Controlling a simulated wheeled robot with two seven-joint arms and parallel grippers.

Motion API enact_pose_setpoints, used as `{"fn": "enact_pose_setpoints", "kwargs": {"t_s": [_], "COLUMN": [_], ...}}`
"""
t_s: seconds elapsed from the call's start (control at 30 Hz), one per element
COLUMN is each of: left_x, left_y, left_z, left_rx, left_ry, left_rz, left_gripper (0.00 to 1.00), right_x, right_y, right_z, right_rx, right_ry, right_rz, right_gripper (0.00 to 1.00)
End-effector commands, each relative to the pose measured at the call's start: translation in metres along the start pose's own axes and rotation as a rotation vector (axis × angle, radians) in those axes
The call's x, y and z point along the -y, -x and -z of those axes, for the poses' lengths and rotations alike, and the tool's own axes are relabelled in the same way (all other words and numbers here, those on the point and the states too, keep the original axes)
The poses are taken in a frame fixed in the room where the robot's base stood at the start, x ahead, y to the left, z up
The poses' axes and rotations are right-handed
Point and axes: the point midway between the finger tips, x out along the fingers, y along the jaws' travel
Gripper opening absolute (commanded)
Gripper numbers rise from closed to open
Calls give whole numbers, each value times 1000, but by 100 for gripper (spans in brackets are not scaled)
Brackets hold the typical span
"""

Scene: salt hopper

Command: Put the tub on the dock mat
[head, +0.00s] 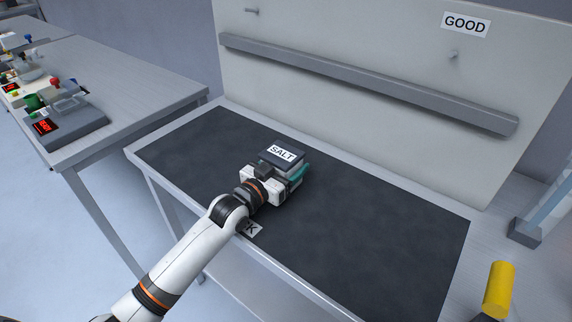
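The tub is a dark box with a white SALT label (282,153) on top. It is on or just above the black dock mat (380,220), left of the mat's middle; whether its base touches the mat is hidden. My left gripper (278,177) is right against the tub's near side. A teal piece shows at the tub's right side, and I cannot tell whether it belongs to the tub or to a finger. The fingers are mostly hidden, so their grip is unclear. My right gripper is out of view.
A small label ending in K (250,229) is at the mat's front edge, partly behind my arm. A back panel (350,50) carries a grey rail (370,85) and a GOOD sign (466,24). A yellow cylinder (498,288) stands front right. A side table (130,85) holds devices. The mat's right is clear.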

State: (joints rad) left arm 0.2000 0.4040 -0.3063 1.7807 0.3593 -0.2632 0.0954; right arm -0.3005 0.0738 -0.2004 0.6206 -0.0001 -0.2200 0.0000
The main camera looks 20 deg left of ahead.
Motion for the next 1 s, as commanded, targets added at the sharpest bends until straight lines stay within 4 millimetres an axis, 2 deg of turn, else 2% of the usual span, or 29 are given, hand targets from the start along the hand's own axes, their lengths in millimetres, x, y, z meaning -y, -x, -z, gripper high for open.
{"fn": "enact_pose_setpoints", "kwargs": {"t_s": [0.27,0.3,0.43,0.77,0.87,1.0], "left_x": [0,0,0,0,0,0], "left_y": [0,0,0,0,11,38], "left_z": [0,2,2,-2,1,2], "left_rx": [3,0,0,1,-3,-3], "left_ry": [0,0,0,0,0,-2], "left_rz": [0,0,0,0,0,0], "left_gripper": [41,74,94,94,94,94], "right_x": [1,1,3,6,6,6], "right_y": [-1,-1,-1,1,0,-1], "right_z": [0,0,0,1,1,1], "right_rx": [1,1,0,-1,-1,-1], "right_ry": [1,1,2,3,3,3], "right_rz": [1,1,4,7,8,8], "right_gripper": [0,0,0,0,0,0]}}
